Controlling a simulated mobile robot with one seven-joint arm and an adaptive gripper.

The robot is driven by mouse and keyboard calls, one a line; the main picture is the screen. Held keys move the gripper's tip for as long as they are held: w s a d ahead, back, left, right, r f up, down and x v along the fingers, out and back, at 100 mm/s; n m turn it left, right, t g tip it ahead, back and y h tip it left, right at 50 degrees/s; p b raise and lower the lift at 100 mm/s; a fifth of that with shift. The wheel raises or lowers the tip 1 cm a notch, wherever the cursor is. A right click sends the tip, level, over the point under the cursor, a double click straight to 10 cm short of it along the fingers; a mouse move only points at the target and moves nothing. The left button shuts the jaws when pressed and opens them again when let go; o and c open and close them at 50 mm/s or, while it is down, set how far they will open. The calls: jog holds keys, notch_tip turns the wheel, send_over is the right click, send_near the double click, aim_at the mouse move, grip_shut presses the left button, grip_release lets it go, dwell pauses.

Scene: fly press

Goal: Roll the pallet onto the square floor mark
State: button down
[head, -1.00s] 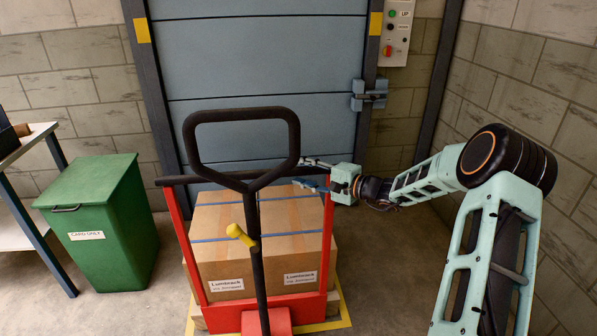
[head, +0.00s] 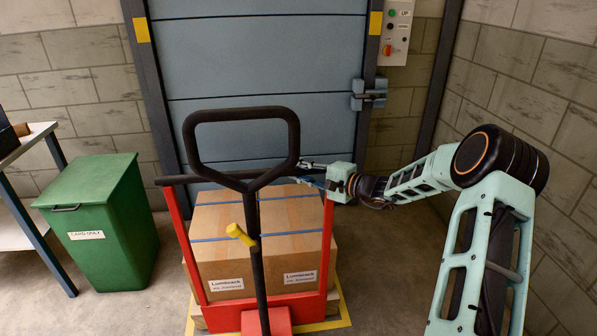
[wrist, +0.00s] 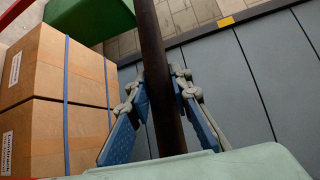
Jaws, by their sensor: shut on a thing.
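The pallet (head: 201,322) carries strapped cardboard boxes (head: 250,262) and shows only as a thin wooden edge. A red frame with a dark crossbar (head: 172,181) stands at its near side, behind the black loop handle (head: 200,145) of a red truck. Yellow lines of the square floor mark (head: 345,312) show beside and in front of the load; its far side is hidden. My gripper (head: 310,172) is at the crossbar's right end. In the wrist view its blue-padded fingers (wrist: 160,110) are shut on the dark bar (wrist: 152,50), one on each side.
A green bin (head: 105,215) stands left of the load, with a workbench (head: 25,145) beyond it. A blue-grey shutter door (head: 260,60) closes the back, with a control box (head: 396,32) on its right. Bare floor lies between bin and load.

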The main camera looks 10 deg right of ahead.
jog(key=w+b, duration=0.2)
jog(key=w, duration=0.1)
jog(key=shift+w, duration=0.3)
jog(key=c, duration=1.8)
grip_release()
jog(key=shift+s+r, duration=0.15)
jog(key=shift+s, duration=0.25)
jog(key=shift+o, duration=0.3)
jog(key=shift+w, duration=0.1)
jog(key=shift+d, duration=0.15)
jog(key=v, duration=1.1)
jog(key=shift+s+d, duration=0.25)
jog(key=shift+s, duration=0.1)
